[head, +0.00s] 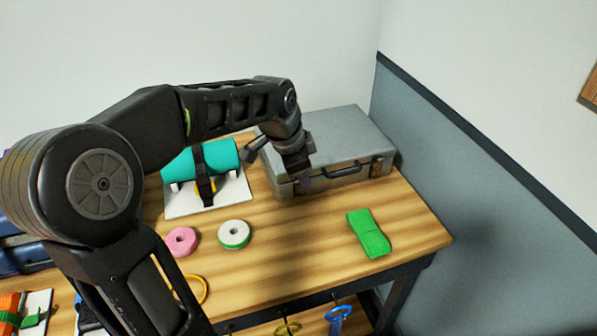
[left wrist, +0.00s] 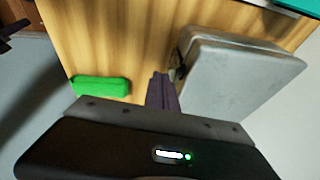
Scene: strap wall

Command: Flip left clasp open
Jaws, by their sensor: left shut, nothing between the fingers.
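A grey metal case (head: 345,130) lies closed at the back right of the workbench, with a black handle (head: 350,170) on its front side. A clasp is at the right end of that front side (head: 376,168). The left clasp is mostly hidden behind my left gripper (head: 304,184). This gripper points down at the left part of the case front, shut and empty. In the left wrist view its closed fingers (left wrist: 162,92) are beside the case (left wrist: 235,85). I cannot tell whether they touch the clasp. My right gripper does not show clearly.
A green folded strap (head: 369,234) lies right of centre on the workbench (head: 300,225). Pink (head: 181,241) and white-green (head: 234,235) rolls lie left of it. A teal roll (head: 200,160) sits strapped on a white board (head: 235,193). A grey-blue wall panel (head: 450,160) stands close to the right.

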